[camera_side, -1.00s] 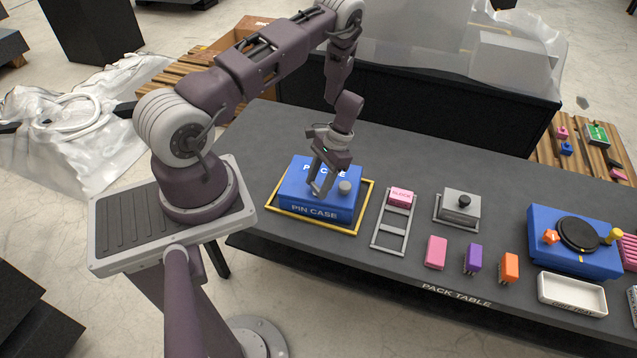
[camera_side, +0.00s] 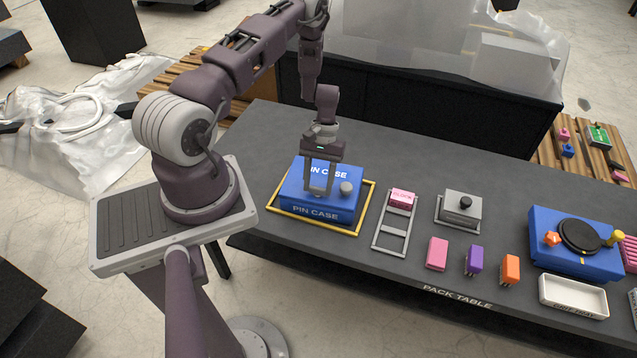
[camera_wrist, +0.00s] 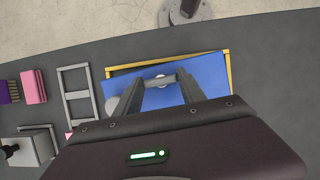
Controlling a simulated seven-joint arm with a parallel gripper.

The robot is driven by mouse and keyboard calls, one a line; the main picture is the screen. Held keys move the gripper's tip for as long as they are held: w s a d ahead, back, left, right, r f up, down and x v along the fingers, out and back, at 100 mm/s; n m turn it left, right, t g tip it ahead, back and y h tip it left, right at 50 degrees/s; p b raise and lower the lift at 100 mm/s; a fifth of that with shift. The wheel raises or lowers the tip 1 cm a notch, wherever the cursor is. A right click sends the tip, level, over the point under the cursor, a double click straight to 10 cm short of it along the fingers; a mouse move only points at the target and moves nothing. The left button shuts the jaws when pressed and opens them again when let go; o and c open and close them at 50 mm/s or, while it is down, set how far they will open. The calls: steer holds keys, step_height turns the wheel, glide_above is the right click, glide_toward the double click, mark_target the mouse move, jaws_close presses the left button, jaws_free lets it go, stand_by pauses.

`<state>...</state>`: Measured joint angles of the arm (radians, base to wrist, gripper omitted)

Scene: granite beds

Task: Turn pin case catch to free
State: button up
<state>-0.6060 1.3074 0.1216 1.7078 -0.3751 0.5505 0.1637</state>
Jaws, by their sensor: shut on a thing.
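The blue pin case (camera_side: 322,212) stands on the pack table inside a yellow frame, its lid lettered in white. My gripper (camera_side: 319,192) points down over the middle of its top, its two fingers side by side. The fingers are shut on a small pale grey catch (camera_side: 318,182) on the lid. The catch also shows between the fingertips in the wrist view (camera_wrist: 160,81); how far it is turned is hard to tell. A round grey knob (camera_side: 346,188) stands on the lid just right of the fingers, apart from them.
A grey rack (camera_side: 393,228) with a pink block (camera_side: 402,198) stands right of the case. Beyond it are a grey box with a black knob (camera_side: 459,206), several coloured blocks, a blue unit (camera_side: 575,258) and a white tray (camera_side: 573,294). Table behind the case is clear.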

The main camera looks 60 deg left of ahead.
steer(key=shift+n, duration=0.3)
steer(key=o, duration=1.4)
steer(key=shift+c, duration=0.2)
steer(key=v, duration=0.7)
steer(key=shift+a, duration=0.1)
